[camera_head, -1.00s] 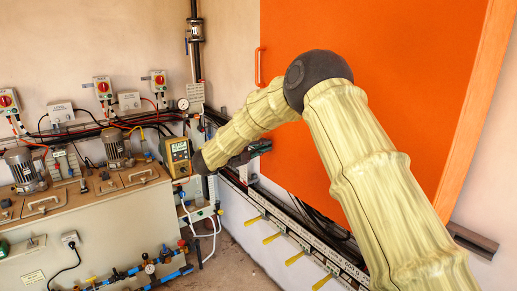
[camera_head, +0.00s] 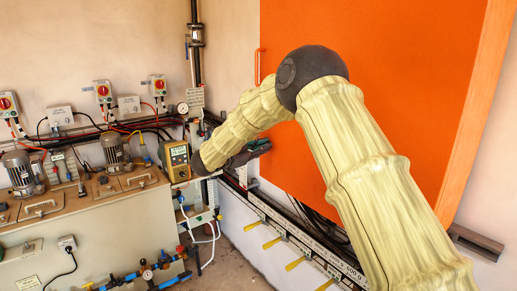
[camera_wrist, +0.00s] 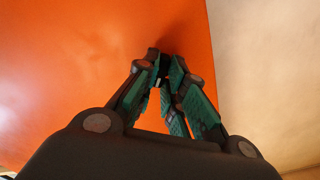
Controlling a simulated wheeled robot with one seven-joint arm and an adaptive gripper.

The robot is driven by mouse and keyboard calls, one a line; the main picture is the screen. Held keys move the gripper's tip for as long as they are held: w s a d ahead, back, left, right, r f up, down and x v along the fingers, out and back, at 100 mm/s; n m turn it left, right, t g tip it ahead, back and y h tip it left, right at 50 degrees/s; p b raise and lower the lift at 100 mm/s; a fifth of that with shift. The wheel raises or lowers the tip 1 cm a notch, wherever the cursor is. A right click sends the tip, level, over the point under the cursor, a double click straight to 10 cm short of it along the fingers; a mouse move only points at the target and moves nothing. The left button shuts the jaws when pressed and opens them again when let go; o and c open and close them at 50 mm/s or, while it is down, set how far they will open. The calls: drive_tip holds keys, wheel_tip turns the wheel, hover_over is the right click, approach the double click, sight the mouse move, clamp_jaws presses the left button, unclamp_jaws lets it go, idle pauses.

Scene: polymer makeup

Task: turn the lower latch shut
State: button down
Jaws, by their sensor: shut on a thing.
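The large orange door (camera_head: 390,110) fills the right half of the head view and most of the wrist view (camera_wrist: 70,70). An upright orange handle (camera_head: 258,66) is on its left edge. My gripper (camera_head: 266,147) is at the door's lower left edge, below that handle. In the wrist view my gripper's green-and-black fingers (camera_wrist: 160,68) lean together at their tips against the orange surface. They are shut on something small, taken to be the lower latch. The latch is hidden by the fingers, so its angle cannot be told.
A bench (camera_head: 100,225) with motors (camera_head: 20,172) and a yellow meter (camera_head: 176,160) stand at the left. Red rotary switches (camera_head: 103,91) are on the wall behind. A rail with yellow levers (camera_head: 272,242) runs below the door.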

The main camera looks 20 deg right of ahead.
drive_tip(key=shift+s+d+f+n+p, duration=0.15)
drive_tip(key=shift+n+p, duration=0.2)
drive_tip(key=shift+n, duration=0.85)
drive_tip(key=shift+w+a+f+n+p, duration=0.15)
drive_tip(key=shift+n+p, duration=0.2)
drive_tip(key=shift+n, duration=0.85)
drive_tip(key=shift+s+d+f+n+p, duration=0.15)
drive_tip(key=shift+n+p, duration=0.2)
drive_tip(key=shift+n, duration=0.85)
drive_tip(key=c, duration=1.8)
unclamp_jaws()
drive_tip(key=o, duration=0.3)
drive_tip(key=shift+d+r, duration=0.1)
drive_tip(key=shift+d, duration=0.1)
drive_tip(key=v, duration=1.2)
drive_tip(key=shift+a, duration=0.15)
